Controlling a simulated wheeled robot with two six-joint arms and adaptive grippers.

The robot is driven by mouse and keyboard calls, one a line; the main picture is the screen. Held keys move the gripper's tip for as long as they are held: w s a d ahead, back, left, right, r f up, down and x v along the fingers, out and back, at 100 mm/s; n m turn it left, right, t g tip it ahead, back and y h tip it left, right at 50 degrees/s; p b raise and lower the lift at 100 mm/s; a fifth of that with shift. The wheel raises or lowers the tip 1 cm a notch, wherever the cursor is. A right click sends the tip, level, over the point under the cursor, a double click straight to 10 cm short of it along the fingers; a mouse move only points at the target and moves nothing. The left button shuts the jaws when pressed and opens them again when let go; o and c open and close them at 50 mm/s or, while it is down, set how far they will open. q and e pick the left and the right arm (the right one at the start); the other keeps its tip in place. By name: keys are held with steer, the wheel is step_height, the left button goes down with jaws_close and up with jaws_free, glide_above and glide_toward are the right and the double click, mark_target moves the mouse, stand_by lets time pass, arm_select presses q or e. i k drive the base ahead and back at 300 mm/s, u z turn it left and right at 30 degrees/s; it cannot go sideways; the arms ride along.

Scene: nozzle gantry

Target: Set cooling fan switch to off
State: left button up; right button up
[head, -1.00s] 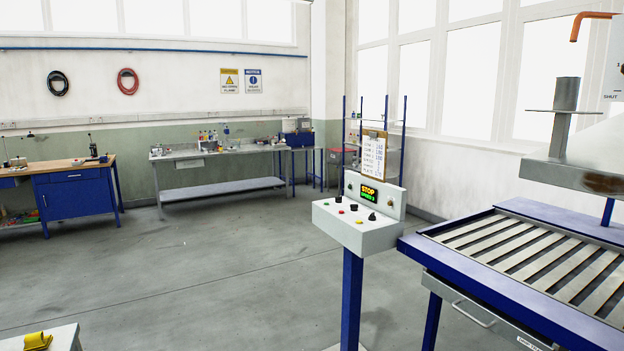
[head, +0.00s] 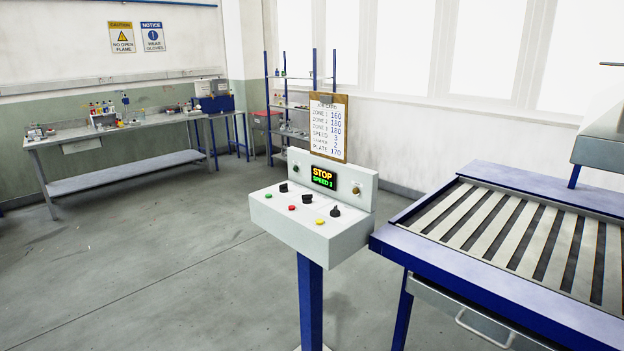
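A white control console (head: 314,218) stands on a blue post in the middle of the head view. Its small display (head: 323,178) reads "STOP" and "SPEED 3" or similar; the digit is hard to read. Its top carries black knobs, one at the left (head: 283,187), one in the middle (head: 307,198) and one at the right (head: 335,212). I cannot tell which control is the cooling fan switch; any labels are too small to read. Neither of my grippers is in view.
A blue-framed slatted table (head: 516,232) with a handled drawer stands close to the console's right. A job card (head: 328,127) rises behind the console. A workbench (head: 123,132) and shelf stand farther back. The floor left of the console is clear.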

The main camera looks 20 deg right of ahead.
mark_target(307, 198)
steer(key=z, duration=0.55)
steer(key=i, duration=0.85)
steer(key=z, duration=0.75)
